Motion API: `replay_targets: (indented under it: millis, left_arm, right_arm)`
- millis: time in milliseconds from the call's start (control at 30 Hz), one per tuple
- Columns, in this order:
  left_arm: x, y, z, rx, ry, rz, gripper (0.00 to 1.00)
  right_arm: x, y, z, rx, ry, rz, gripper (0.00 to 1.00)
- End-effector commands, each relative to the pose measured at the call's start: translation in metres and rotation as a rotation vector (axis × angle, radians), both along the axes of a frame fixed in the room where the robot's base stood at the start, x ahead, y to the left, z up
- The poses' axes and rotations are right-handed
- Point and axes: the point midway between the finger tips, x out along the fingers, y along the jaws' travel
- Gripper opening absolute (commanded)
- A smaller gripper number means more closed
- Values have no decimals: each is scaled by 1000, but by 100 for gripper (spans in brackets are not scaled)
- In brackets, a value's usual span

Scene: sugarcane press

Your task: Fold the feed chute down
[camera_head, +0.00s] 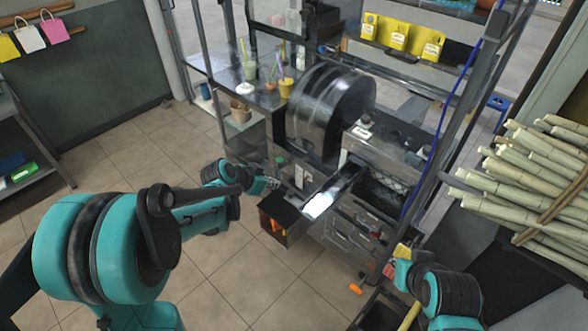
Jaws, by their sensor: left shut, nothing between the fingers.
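The sugarcane press (325,115) stands right of centre, with a large dark wheel and a metal box body. What looks like the feed chute (322,202), a narrow metal trough with a bright, shiny outer end, sticks out from the press front and slopes down toward me. My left gripper (270,183) is shut and empty, just left of the chute's outer end and apart from it. My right gripper (396,262) is low at the right, in front of the press; its fingers are small and partly hidden, so its opening is unclear.
A dark open box (283,217) is below the chute's outer end. Cane stalks (535,185) are stacked at the right. A counter with cups (250,70) is behind. A frame post (450,115) stands right of the press.

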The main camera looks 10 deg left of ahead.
Motion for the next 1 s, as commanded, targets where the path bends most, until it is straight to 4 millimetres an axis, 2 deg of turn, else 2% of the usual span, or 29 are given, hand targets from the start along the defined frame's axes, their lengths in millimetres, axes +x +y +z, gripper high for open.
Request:
replay_targets:
  millis: [67,267,700,833,1000]
  left_arm:
    - [5,2,0,1,-10,-13,0]
    - [17,-4,-16,1,-14,-21,0]
    - [70,-35,-81,1,-13,-19,0]
    - [68,-32,-101,1,-13,-18,0]
    - [68,-31,-112,1,-13,-18,0]
  right_arm:
    - [0,0,5,0,1,0,0]
    - [-1,0,-2,0,1,0,0]
    - [0,0,-26,0,0,0,0]
    - [-1,0,-32,0,0,0,0]
    - [-1,0,-35,0,0,0,0]
